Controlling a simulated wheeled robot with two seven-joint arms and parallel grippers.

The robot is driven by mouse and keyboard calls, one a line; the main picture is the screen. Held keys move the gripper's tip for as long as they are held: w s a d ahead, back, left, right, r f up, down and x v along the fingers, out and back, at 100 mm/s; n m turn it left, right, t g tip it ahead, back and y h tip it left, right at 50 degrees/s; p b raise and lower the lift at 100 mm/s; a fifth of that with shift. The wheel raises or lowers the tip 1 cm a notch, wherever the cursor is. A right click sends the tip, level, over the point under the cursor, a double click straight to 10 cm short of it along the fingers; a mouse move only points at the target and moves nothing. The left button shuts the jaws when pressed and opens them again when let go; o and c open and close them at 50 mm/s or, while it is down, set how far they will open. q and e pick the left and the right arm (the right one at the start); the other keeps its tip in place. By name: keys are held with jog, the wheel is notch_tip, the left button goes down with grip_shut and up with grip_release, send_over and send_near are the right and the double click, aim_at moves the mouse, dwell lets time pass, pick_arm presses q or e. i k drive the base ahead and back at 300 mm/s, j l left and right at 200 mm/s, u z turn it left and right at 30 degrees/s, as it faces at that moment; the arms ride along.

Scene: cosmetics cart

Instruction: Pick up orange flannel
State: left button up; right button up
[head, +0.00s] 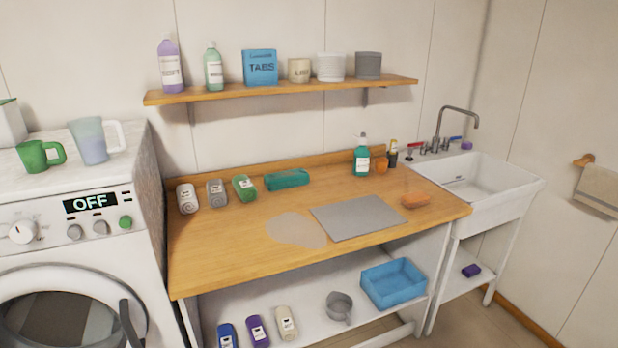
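A small orange block-like item (415,200) lies on the right part of the wooden worktop (230,250), beside a grey mat. I cannot tell whether it is a folded flannel, a sponge or something else. A smaller orange-brown item (381,165) stands at the back of the worktop, next to a teal bottle (361,158). Rolled, labelled items in white (187,198), grey (216,193) and green (244,188) lie at the back left of the worktop; none is orange. Neither of my grippers is in view.
A grey mat (357,217) lies on the worktop, left of it a pale patch (297,230). A wall shelf (285,89) with bottles and pots hangs above. A washing machine (70,240) stands left, a sink (490,180) right. The front left of the worktop is clear.

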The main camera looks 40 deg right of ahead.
aim_at(411, 200)
jog(key=z, duration=1.85)
